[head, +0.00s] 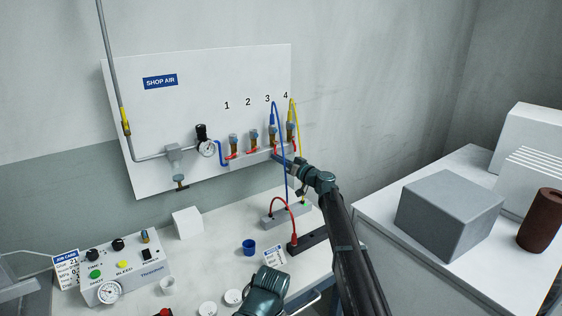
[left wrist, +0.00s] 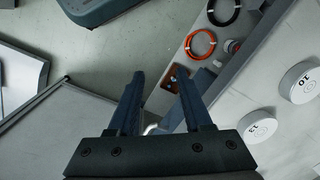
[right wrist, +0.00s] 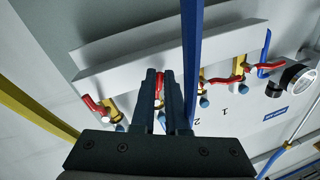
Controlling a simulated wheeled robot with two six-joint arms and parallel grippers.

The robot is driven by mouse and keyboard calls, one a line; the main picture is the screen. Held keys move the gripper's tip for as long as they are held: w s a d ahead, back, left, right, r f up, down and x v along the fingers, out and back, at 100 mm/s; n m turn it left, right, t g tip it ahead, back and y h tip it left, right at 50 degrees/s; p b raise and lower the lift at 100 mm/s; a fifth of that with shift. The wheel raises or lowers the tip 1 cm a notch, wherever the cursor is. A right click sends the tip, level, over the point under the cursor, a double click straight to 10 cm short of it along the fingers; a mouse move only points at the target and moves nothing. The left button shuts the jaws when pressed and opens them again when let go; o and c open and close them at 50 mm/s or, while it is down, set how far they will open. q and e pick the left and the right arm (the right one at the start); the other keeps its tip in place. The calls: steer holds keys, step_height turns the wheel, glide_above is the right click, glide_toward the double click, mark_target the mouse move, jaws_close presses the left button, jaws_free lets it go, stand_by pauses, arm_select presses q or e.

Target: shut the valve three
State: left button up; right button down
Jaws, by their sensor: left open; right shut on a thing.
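Valve three (head: 272,133) is under the 3 on the white shop air panel (head: 190,110), with a blue hose rising from it. In the right wrist view its red handle (right wrist: 161,117) shows between my fingers. My right gripper (right wrist: 160,76) is shut on this handle; the fingers hide part of it, so its exact angle is unclear. In the head view my right gripper (head: 281,159) reaches the manifold from below right. My left gripper (left wrist: 160,78) is open and empty, above the bench area with an orange cable ring (left wrist: 200,44).
Valve four (head: 290,131) with a yellow hose is close on the right; valve two (head: 253,136) is on the left. The blue hose (right wrist: 192,40) crosses close by my right fingers.

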steer(key=m, duration=0.2)
steer(key=s+a+m+t, duration=0.1)
steer(key=m, duration=0.1)
steer(key=shift+a+r, duration=0.1)
steer(key=shift+r, duration=0.2)
steer(key=m, duration=0.2)
steer(key=r+m, duration=0.1)
steer(key=shift+s+a+t, duration=0.25)
steer(key=shift+a+t, duration=0.05)
steer(key=shift+a, duration=0.05)
steer(key=shift+s+a+r+m+t+h+p, duration=0.15)
steer(key=shift+r+m+t+h+p, duration=0.2)
steer(key=shift+m, duration=1.15)
steer(key=shift+s+a+r+m+t+h+p, duration=0.15)
steer(key=shift+r+m+t+h, duration=0.25)
steer(key=shift+m, duration=1.1)
steer(key=shift+a+r+m+t+h+p, duration=0.2)
steer(key=shift+r+m, duration=0.35)
steer(key=shift+m, duration=0.95)
steer(key=c, duration=0.9)
jaws_free()
steer(key=shift+s, duration=0.1)
